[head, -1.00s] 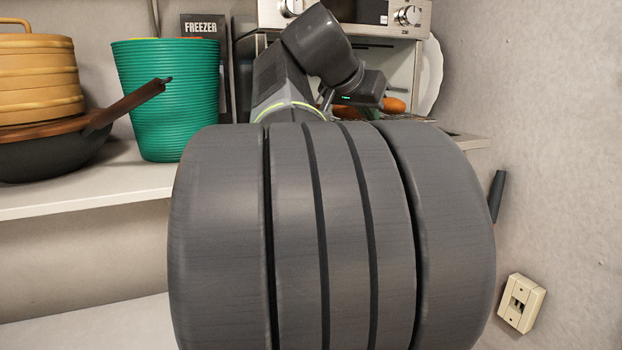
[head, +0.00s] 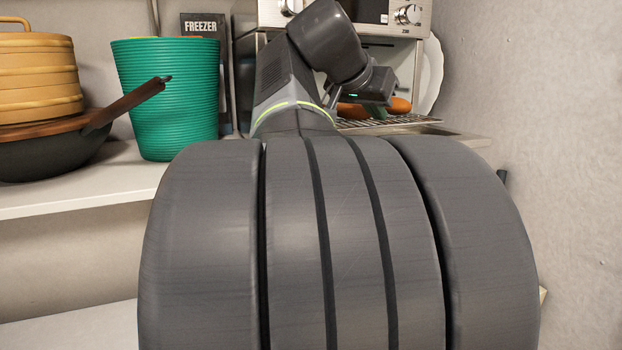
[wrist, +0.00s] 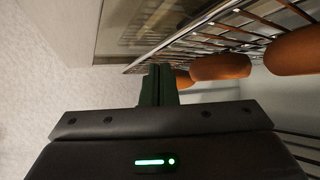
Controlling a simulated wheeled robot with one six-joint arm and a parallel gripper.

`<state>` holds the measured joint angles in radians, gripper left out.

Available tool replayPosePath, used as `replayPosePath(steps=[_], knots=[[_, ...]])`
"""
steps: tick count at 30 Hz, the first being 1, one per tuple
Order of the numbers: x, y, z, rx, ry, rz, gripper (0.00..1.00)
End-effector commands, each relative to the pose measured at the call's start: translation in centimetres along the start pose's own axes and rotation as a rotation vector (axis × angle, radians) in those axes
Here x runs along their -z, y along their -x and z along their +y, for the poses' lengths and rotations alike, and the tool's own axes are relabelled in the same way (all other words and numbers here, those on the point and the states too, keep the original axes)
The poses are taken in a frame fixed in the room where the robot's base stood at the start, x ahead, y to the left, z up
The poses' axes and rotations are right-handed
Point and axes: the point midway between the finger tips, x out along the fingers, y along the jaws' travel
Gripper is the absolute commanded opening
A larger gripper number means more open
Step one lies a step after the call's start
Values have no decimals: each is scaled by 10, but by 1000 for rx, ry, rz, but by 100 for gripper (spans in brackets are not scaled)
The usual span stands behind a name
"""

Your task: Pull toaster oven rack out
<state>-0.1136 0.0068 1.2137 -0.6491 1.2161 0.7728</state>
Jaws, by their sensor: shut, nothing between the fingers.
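The toaster oven (head: 424,17) stands at the top of the head view, with its front open below the control panel. Its wire rack (head: 405,121) shows at the opening, partly hidden by my arm, with orange-brown food (head: 399,105) above it. In the wrist view the rack (wrist: 262,22) runs along the upper right, beside the food pieces (wrist: 221,66). My gripper (wrist: 158,72) is shut with nothing between its dark green fingers, and their tips appear close to the rack's edge. I cannot tell whether they touch it. In the head view my gripper (head: 376,111) is partly hidden.
A green ribbed bin (head: 165,100), a dark pan (head: 50,150) and stacked yellow containers (head: 40,75) stand on the left shelf (head: 90,190). A white plate (head: 433,75) is beside the oven on the right. The wall (head: 540,100) is close on the right.

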Motion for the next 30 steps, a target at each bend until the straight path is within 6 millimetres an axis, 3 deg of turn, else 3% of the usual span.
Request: replayPosePath(steps=[16,30], knots=[[12,30,30,0,-2,1,0],[8,24,25,-1,0,0,0]])
